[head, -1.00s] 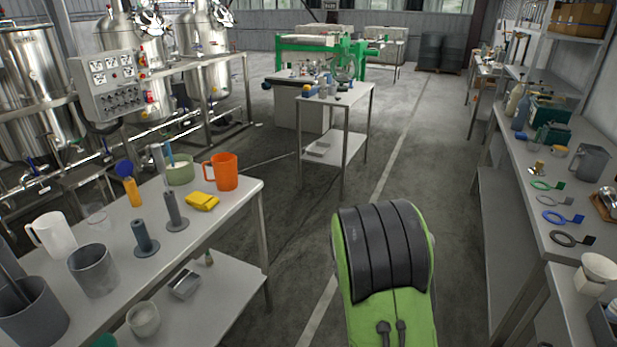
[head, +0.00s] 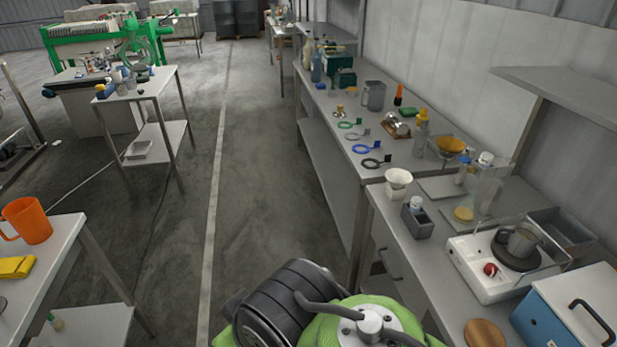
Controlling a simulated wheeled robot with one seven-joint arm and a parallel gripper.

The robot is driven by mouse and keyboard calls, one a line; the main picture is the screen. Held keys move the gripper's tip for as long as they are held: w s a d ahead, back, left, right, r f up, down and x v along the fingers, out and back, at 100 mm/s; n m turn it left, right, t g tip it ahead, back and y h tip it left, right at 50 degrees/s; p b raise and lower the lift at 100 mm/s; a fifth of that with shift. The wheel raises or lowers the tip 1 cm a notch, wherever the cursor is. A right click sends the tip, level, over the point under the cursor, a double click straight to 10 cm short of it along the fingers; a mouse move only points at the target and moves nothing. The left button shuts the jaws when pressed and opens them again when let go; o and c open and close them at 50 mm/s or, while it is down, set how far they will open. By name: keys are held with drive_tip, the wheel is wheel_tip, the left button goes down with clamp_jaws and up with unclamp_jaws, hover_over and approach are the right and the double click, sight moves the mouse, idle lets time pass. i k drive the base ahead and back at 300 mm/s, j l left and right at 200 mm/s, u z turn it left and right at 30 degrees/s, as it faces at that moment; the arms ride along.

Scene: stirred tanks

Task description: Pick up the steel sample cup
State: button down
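A metal-looking cup with a handle (head: 521,243) stands upright on the round black plate of a white hotplate (head: 492,288) at the right. A shiny steel vessel (head: 397,127) lies on a small brown board on the right-hand bench. I cannot tell for sure which of these is the steel sample cup. My green and black arm shows at the bottom middle, left of the hotplate and apart from both vessels. My gripper is out of view.
A blue and white box (head: 570,318) stands in front of the hotplate, and a round wooden disc (head: 485,335) lies left of it. A white bowl-topped item (head: 397,183) and a grey holder (head: 417,222) stand near the bench's left edge. The aisle floor (head: 262,160) is clear.

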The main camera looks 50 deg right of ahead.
sight(523, 239)
drive_tip(key=z, duration=3.35)
